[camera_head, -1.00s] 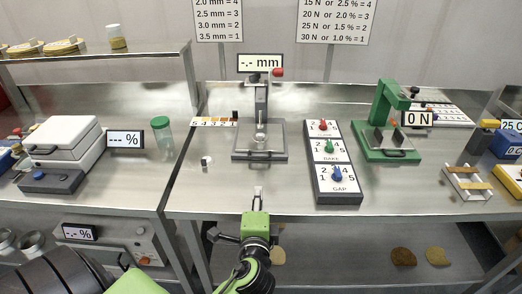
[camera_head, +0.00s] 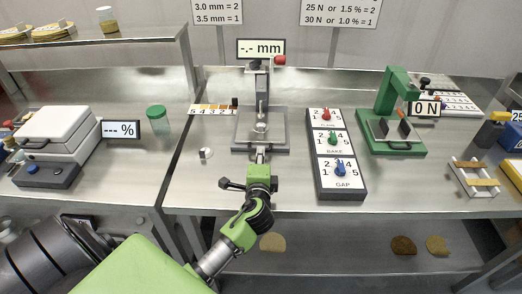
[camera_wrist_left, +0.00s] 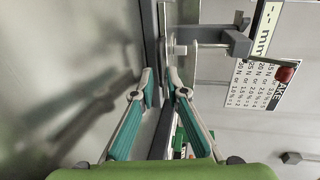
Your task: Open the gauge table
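The thickness gauge stands mid-bench, with a flat grey table (camera_head: 243,139), an upright column (camera_head: 262,95) and a red knob (camera_head: 280,60). Its display (camera_head: 260,48) reads "-.- mm". My left gripper (camera_head: 261,155) is at the front edge of the gauge table, where the front handle is hidden behind it. In the left wrist view the two fingers of the left gripper (camera_wrist_left: 160,80) are apart, with the dark table edge (camera_wrist_left: 150,30) just ahead and nothing clearly held between them. Whether they touch the gauge cannot be told. My right gripper is in no view.
A dial panel (camera_head: 320,183) stands close right of the gauge, and a green press (camera_head: 391,150) farther right. Bare bench lies front left.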

